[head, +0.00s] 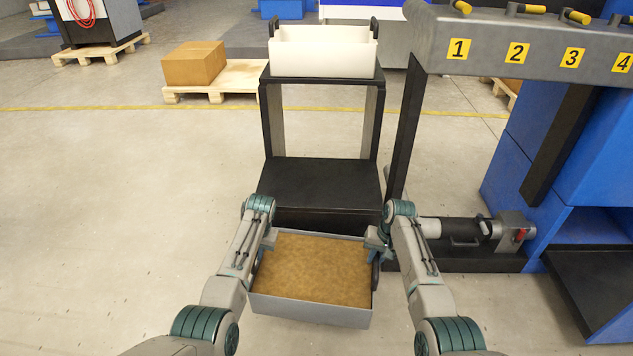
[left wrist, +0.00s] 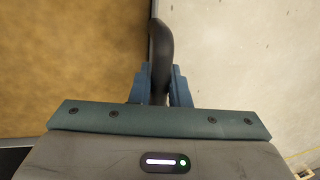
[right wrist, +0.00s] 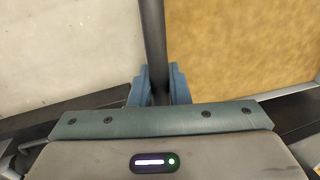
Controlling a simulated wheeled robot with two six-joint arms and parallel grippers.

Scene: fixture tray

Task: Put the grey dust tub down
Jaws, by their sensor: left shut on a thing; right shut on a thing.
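The grey dust tub (head: 310,311), filled with brown dust, is in front of the black stand in the head view. It looks about level. My left gripper (head: 266,240) is shut on the dark handle on the tub's left side; this handle shows between the fingers in the left wrist view (left wrist: 162,45). My right gripper (head: 379,245) is shut on the handle on the right side, which also shows in the right wrist view (right wrist: 153,40). I cannot tell whether the tub's underside touches anything; its base is hidden.
The black stand (head: 318,180) has an empty lower deck and a white bin (head: 322,52) on top. A grey machine unit (head: 470,232) sits on a black base at right, below the numbered bench (head: 530,50). The floor (head: 120,220) at left is clear.

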